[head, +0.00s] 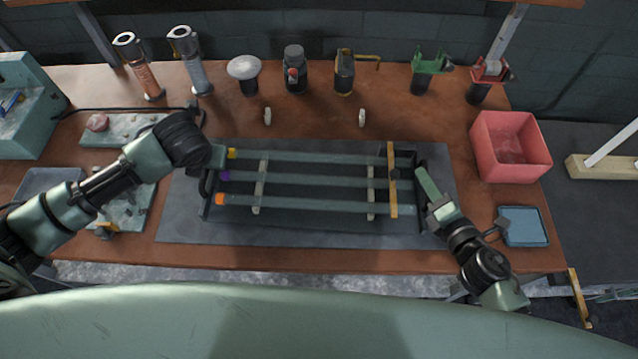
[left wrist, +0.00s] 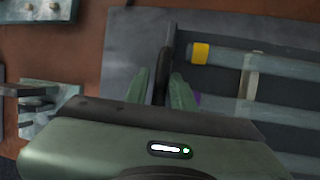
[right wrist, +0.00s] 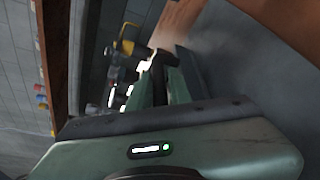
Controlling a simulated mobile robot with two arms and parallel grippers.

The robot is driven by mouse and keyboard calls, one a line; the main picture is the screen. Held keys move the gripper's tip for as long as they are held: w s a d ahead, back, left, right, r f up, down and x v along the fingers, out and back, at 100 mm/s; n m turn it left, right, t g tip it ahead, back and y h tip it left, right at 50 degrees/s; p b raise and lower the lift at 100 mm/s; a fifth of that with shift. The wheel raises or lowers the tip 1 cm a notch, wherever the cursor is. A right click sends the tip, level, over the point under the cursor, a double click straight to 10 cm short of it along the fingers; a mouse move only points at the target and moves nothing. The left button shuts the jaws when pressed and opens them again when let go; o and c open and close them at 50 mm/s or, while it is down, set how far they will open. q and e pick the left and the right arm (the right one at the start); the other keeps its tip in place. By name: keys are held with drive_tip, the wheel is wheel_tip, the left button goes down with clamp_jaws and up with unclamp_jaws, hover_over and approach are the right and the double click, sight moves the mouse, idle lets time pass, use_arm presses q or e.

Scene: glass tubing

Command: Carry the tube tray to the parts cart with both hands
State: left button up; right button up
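The dark tube tray (head: 310,217) lies on a grey mat in the middle of the workbench. It holds three glass tubes side by side, with a yellow cap (head: 232,153), a purple cap (head: 225,175) and an orange cap (head: 220,199). My left gripper (left wrist: 158,82) is at the tray's left end, its fingers on either side of the black left handle (left wrist: 163,68). My right gripper (right wrist: 160,80) is at the right end, its fingers around the black right handle (right wrist: 161,66). Whether either grip is closed tight is unclear. The parts cart is not clearly identifiable.
A wooden strip (head: 392,190) crosses the tray's right part. A red bin (head: 510,117) and blue dish (head: 523,240) stand right of it. Several bottles and holders, including a black jar (head: 295,75), line the back. The grey mat (head: 300,237) is bare in front of the tray.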

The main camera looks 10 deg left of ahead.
use_arm(q)
clamp_jaws()
use_arm(e)
clamp_jaws()
use_arm(q)
drive_tip(key=shift+a+r, duration=0.1)
use_arm(e)
drive_tip(key=shift+r, duration=0.1)
idle(0.9)
